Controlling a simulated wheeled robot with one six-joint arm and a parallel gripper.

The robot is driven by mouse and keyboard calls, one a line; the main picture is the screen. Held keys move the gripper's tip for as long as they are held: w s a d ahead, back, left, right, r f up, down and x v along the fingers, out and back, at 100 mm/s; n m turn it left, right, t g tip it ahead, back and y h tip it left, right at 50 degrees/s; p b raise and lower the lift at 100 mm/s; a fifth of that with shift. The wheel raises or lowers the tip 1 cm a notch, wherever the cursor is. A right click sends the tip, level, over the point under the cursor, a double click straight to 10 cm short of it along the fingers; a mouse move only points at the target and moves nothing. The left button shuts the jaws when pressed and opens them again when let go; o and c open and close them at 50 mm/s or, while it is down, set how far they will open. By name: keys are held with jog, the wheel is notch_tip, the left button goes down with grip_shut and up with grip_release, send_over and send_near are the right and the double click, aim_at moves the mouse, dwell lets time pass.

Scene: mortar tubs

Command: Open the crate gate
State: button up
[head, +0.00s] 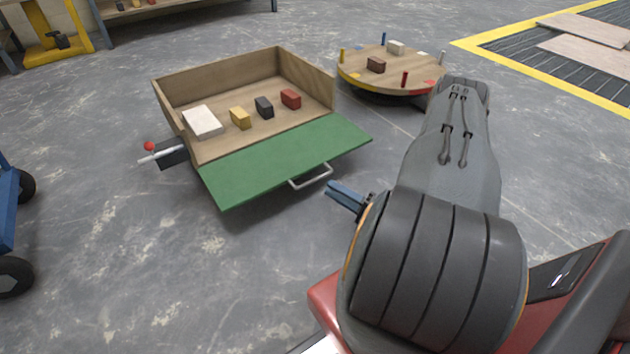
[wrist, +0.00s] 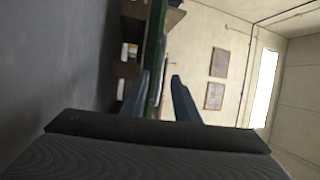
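The wooden crate (head: 215,82) stands at the centre left in the head view. Its green gate (head: 285,158) is folded outward from the front, leaving the crate's front open. A pale bar handle (head: 311,177) is on the gate's outer edge. My gripper (head: 345,195) is just right of the handle, apart from it in the head view. In the wrist view the gripper (wrist: 160,90) has its two blue fingers apart, with nothing clearly held. The green gate (wrist: 154,50) shows there nearly edge-on, beyond the fingers. Whether the gate is fully flat is hard to tell.
The crate holds a white block (head: 202,121), a yellow block (head: 240,118), a black block (head: 264,107) and a red block (head: 291,99). A red-knobbed lever (head: 160,153) sticks out left. A round turntable (head: 345,76) stands behind right. Floor in front is clear.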

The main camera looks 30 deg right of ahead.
aim_at(315, 179)
jog(key=shift+b+x, duration=1.65)
jog(key=shift+x, duration=2.05)
grip_shut()
